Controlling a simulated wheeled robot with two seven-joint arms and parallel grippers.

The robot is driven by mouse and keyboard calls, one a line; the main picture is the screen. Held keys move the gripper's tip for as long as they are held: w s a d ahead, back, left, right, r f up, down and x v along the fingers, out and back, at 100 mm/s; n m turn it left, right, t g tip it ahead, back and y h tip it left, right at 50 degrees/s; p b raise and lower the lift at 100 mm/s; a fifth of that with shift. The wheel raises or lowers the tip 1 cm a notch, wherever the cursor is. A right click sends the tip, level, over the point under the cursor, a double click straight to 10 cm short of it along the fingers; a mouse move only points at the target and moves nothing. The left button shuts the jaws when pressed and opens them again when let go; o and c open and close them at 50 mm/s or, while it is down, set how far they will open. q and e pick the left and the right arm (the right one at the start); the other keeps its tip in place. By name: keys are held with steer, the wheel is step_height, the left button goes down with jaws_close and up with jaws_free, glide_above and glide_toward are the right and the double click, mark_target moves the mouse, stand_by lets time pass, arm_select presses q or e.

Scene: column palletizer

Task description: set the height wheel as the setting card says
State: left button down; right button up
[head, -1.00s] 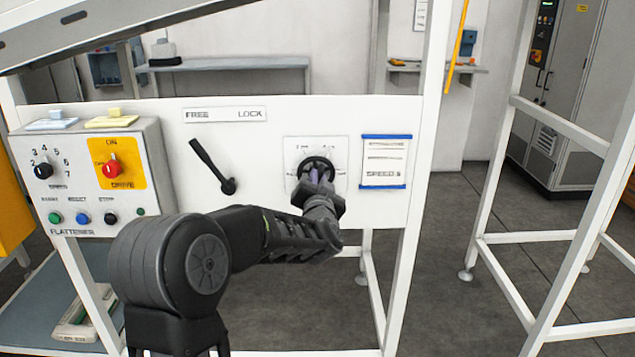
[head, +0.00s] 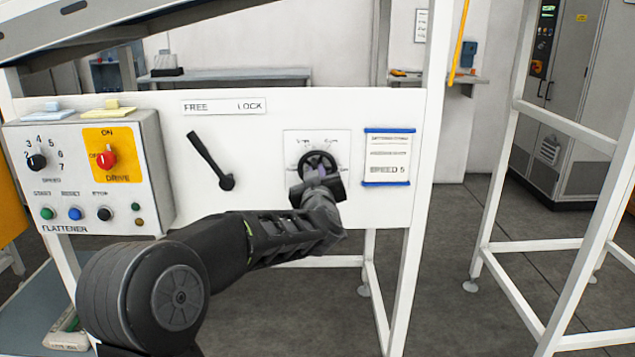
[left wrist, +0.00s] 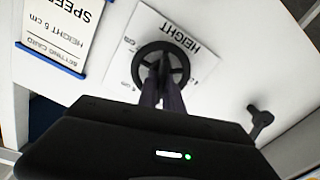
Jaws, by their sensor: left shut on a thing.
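The black height wheel (head: 318,163) sits on a white scale plate on the front panel; it also shows in the left wrist view (left wrist: 178,62), where the plate reads HEIGHT, upside down. My left gripper (head: 319,178) is at the wheel, its fingers (left wrist: 163,80) shut on it. They cover part of the wheel, and I cannot read its exact setting. The setting card (head: 388,158), white with blue edges, is right of the wheel. In the left wrist view the card (left wrist: 62,30) reads "height 5 cm" and "speed", its number cut off; the head view reads "speed 5". My right gripper is not in view.
A black lever (head: 211,160) stands left of the wheel under a FREE/LOCK label (head: 224,106). The flattener control box (head: 95,170), with a speed knob and a red drive switch, is at the far left. White frame posts (head: 415,200) stand at the right.

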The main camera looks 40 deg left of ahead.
arm_select(q)
steer(key=shift+n+b, duration=0.55)
steer(key=shift+n, duration=0.55)
steer(key=c, duration=1.5)
jaws_free()
steer(key=shift+s, duration=0.1)
steer(key=v, duration=0.7)
steer(key=shift+s+d, duration=0.25)
